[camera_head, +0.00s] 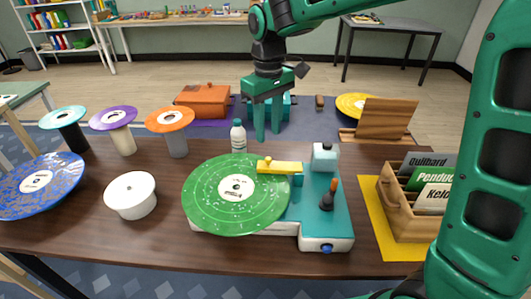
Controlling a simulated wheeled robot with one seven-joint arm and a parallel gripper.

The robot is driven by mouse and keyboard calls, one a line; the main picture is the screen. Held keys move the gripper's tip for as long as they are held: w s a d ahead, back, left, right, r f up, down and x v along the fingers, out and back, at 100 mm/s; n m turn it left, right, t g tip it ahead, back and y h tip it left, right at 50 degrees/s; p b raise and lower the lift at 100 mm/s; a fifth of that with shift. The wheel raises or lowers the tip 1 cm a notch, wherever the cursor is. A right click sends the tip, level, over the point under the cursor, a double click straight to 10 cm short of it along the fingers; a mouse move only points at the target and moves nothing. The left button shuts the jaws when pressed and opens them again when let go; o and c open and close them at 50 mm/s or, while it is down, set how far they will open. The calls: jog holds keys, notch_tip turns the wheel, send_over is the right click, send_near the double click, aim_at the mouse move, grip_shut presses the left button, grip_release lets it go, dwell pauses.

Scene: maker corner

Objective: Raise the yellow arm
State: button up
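The yellow arm (280,167) lies flat over the right part of a green record (215,210) on a teal and white turntable (320,228). One end is over the record, and the other meets a teal part at the right. My gripper (268,136) points down above and behind the yellow arm in the picture. Its two green fingers are apart with nothing between them. I cannot tell its exact height above the table.
A bottle (238,137) stands close left of my gripper. A white-and-teal block (324,157) and a dark orange-tipped piece (329,195) stand on the turntable. A wooden record crate (400,214) is at the right. A white round drum (130,196) is at the left.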

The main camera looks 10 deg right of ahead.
aim_at(268, 158)
notch_tip(268, 158, down, 9)
jog(key=shift+r, duration=0.2)
dwell(0.3)
grip_shut()
